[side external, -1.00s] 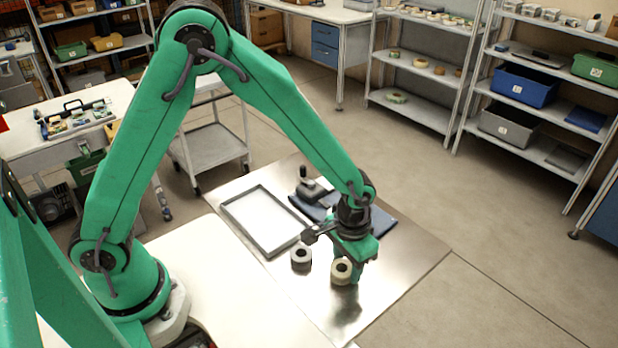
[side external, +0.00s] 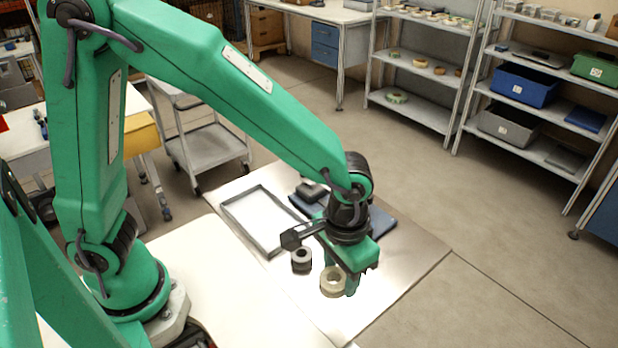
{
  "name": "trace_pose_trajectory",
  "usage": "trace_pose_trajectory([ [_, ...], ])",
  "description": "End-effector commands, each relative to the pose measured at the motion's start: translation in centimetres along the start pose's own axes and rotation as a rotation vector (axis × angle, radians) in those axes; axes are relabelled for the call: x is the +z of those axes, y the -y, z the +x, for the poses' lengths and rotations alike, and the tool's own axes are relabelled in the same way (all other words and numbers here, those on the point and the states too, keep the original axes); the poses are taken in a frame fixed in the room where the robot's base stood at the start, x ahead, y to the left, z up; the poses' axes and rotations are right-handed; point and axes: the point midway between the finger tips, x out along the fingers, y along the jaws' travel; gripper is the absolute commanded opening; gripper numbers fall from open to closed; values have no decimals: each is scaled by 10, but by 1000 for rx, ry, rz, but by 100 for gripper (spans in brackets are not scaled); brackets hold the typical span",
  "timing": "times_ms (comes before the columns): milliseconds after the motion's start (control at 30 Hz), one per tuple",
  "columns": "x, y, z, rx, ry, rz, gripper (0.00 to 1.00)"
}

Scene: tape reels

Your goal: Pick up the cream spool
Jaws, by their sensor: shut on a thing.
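The cream spool (side external: 333,283) is at the front of the metal sheet in the side external view, a short ring of tape with a hollow centre. My gripper (side external: 346,285) points down and is shut on the cream spool. I cannot tell whether the spool's underside touches the sheet.
A grey spool (side external: 301,262) stands just left of the cream one. A grey-rimmed tray (side external: 262,245) lies behind it. A folded blue cloth (side external: 382,224) and a dark object (side external: 311,191) lie farther back. The sheet's right side is clear.

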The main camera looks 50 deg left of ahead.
Motion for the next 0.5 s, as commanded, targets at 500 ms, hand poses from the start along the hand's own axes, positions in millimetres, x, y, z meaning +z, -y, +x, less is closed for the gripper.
trace_pose_trajectory([
  [500,17,-14,-13,-1,1,-1,22],
])
